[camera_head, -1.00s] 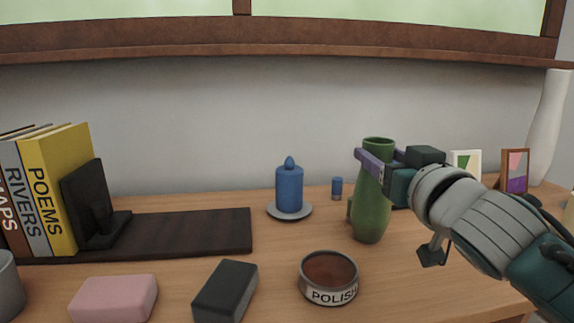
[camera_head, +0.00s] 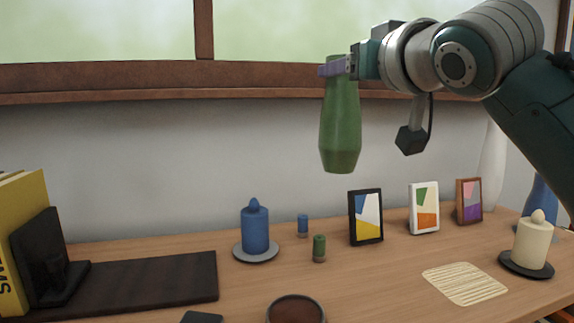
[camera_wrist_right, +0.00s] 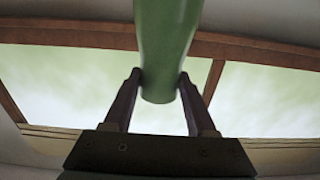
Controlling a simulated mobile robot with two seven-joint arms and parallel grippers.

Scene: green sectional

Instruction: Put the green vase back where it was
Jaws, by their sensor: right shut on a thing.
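My right gripper (camera_head: 335,68) is shut on the green vase (camera_head: 340,125) near its neck. The vase hangs upright, well above the table and in front of the grey wall. In the right wrist view the green vase (camera_wrist_right: 167,45) sits between the two fingers of my right gripper (camera_wrist_right: 158,85). My left gripper is not in view.
On the wooden table (camera_head: 385,285) stand a blue candle (camera_head: 254,228), a small green piece (camera_head: 319,248), a small blue piece (camera_head: 303,225), several picture frames (camera_head: 366,216) and a cream candle (camera_head: 532,243). A striped mat (camera_head: 464,283) lies bare. A dark board (camera_head: 140,284) lies left.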

